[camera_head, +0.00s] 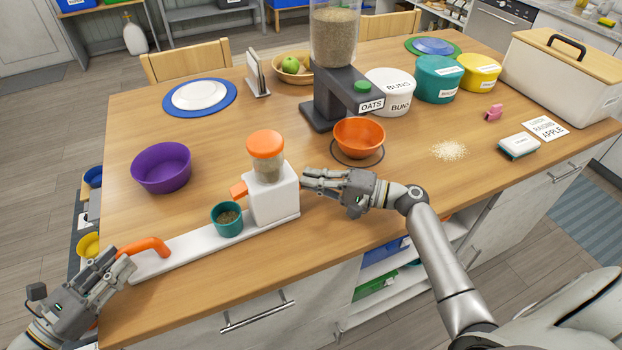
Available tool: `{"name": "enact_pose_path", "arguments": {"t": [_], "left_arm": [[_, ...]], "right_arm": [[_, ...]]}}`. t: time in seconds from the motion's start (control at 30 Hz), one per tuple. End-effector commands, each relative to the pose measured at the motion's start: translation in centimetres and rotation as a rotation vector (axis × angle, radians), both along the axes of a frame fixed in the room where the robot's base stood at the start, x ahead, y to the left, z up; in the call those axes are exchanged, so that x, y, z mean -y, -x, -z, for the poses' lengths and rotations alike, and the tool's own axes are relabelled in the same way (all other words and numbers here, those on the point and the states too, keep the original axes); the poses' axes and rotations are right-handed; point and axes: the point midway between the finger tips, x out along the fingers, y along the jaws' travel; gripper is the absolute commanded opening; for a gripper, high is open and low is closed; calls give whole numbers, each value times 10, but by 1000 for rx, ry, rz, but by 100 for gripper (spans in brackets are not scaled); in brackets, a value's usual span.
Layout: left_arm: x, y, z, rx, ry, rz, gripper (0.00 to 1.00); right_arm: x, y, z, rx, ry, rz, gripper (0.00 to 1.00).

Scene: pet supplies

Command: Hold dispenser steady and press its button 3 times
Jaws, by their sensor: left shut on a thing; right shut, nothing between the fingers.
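The white dispenser (273,198) stands upright on the wooden table, with an orange lid (265,143) over a clear hopper of brown pellets. An orange tab (239,190) sticks out on its left side. A long white base (185,247) runs left from it to an orange handle (143,246). A teal cup (228,222) with brown pellets stands on the base beside the dispenser. My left gripper (120,262) is shut on the handle at the base's left end. My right gripper (310,180) is shut and empty, its fingertips close to the dispenser's right side; I cannot tell whether they touch. I cannot make out a separate button.
A purple bowl (161,168) stands behind the base. An oats dispenser (342,92) with an orange bowl (359,136) stands behind my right gripper. Several canisters and a bread box (560,85) fill the back right. Spilled oats (449,150) lie on the right.

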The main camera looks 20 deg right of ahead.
Motion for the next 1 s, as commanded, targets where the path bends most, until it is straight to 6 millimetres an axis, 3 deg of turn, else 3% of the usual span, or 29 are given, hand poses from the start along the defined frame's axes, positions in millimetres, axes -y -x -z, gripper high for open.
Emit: {"name": "enact_pose_path", "arguments": {"t": [0.17, 0.5, 0.7, 1.0], "left_arm": [[4, 3, 7, -13, -1, 9, 0], [3, 3, 7, -15, -3, 8, 0], [3, 3, 7, -15, -3, 7, 0], [3, 3, 7, -15, -3, 6, 0]], "right_arm": [[37, -2, -1, 3, 3, 8, 0], [93, 50, 0, 1, 3, 11, 0], [107, 62, 0, 2, 1, 11, 0], [110, 64, 0, 3, 1, 11, 0]]}}
